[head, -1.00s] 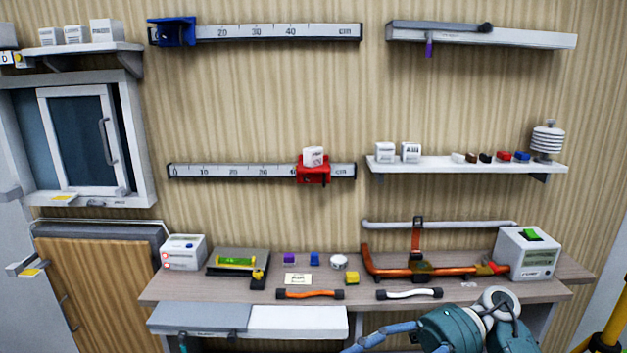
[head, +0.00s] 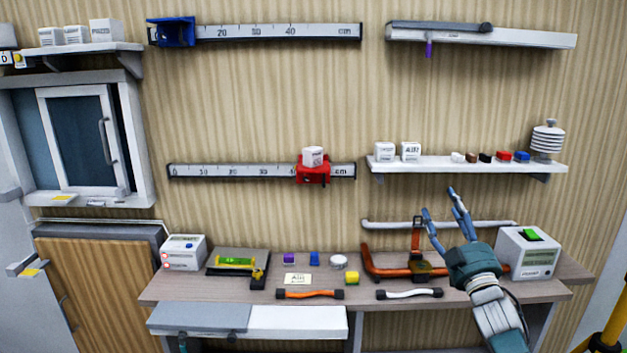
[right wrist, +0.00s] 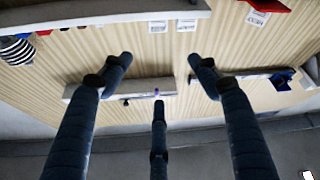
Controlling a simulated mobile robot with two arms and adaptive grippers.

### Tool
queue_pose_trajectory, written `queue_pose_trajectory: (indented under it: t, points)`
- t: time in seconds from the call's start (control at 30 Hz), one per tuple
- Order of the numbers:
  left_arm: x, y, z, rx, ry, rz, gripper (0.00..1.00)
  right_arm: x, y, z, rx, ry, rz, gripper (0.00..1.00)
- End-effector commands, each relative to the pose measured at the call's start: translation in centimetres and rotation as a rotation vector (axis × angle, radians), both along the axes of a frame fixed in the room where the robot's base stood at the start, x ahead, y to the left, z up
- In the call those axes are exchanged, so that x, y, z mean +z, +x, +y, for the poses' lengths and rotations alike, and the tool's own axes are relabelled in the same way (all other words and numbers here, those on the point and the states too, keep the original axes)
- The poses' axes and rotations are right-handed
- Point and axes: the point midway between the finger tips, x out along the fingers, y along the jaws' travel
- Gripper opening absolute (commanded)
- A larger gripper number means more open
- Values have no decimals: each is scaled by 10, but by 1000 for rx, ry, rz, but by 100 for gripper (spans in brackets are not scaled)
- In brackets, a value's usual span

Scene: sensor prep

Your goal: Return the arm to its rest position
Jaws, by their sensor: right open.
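My right gripper (head: 440,205) is raised in front of the right part of the workbench, its fingers spread and pointing up. It is open and empty, and it overlaps the grey pipe and the strip of wall under the lower right shelf in the head view. In the right wrist view its three fingers (right wrist: 158,85) are spread with nothing between them. My right arm (head: 497,315) comes up from the bottom right. My left gripper does not show.
The workbench (head: 205,290) carries a white box with a green switch (head: 533,252), an orange pipe (head: 385,272) and small blocks. The white lower right shelf (head: 440,165) holds small items. A red slider (head: 313,172) sits on the lower rail.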

Motion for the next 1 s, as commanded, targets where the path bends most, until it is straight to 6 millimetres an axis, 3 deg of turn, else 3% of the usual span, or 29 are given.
queue_pose_trajectory:
  t: [0.1,0.2,0.47,0.53,0.77,1.0]
  points:
    - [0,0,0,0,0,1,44,-45,16,-26,-75,86,180,61]
    - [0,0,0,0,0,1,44,-87,22,-38,-115,144,336,61]
    - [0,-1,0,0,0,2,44,-223,1,-29,-125,157,525,61]
    - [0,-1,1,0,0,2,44,-265,-10,-26,-129,162,588,61]
    - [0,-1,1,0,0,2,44,-423,-79,-12,-147,181,835,61]
    - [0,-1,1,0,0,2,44,-571,-190,7,-167,193,1096,61]
